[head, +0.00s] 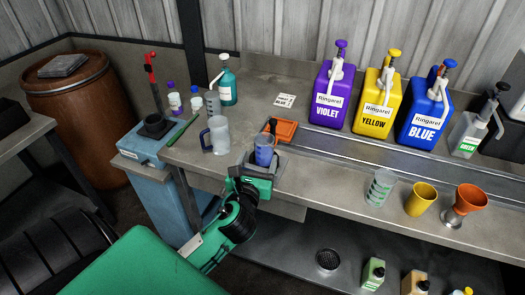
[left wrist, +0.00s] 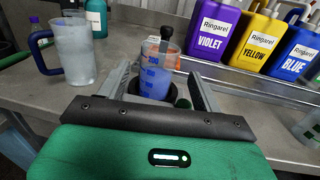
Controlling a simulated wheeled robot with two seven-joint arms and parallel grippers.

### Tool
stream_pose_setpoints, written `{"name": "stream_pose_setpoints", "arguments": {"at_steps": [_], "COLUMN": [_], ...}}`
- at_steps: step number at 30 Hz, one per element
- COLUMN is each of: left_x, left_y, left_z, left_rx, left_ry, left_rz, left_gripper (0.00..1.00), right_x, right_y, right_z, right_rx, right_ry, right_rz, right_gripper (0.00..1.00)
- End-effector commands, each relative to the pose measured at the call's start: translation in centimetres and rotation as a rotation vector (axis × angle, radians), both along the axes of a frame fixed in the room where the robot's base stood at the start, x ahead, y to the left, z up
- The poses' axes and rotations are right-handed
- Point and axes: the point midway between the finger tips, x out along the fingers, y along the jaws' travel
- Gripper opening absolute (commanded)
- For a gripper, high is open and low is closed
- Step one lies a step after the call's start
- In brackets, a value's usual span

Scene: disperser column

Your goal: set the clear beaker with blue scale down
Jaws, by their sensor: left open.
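The clear beaker with blue scale (head: 264,150) stands upright at the front part of the counter, with blue contents in its lower part. It also shows in the left wrist view (left wrist: 157,72). My left gripper (head: 264,163) is open, with one finger on each side of the beaker; the wrist view shows the fingers (left wrist: 160,92) apart around it. The beaker's base is hidden behind the gripper. A dark handle rises at its rim, and I cannot tell whether it is inside or behind. My right gripper is not in view.
A handled jug (head: 217,136) stands left of the beaker, and an orange tray (head: 283,131) lies behind it. Violet (head: 327,97), yellow (head: 376,100) and blue (head: 424,108) dispensers stand at the back. A green-scale beaker (head: 380,188), yellow cup (head: 420,199) and orange funnel (head: 470,198) stand right.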

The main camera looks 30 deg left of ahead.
Motion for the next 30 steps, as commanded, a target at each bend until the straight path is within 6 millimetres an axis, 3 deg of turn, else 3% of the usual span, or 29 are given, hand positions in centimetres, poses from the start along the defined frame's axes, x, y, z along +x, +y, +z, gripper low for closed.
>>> {"name": "stream_pose_setpoints", "arguments": {"at_steps": [7,25,30], "left_x": [-2.1,-2.2,-2.9], "left_y": [-0.8,-0.8,-0.7], "left_z": [0.1,0.2,-0.9], "left_rx": [0.001,-0.003,-0.154], "left_ry": [-0.002,-0.004,-0.002], "left_rz": [0.000,0.001,0.023], "left_gripper": [0.67,0.67,0.67], "right_x": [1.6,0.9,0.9], "right_y": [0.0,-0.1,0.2], "right_z": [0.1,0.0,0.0], "right_rx": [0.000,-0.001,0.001], "right_ry": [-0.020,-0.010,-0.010], "right_rz": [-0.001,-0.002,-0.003], "right_gripper": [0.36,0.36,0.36]}}
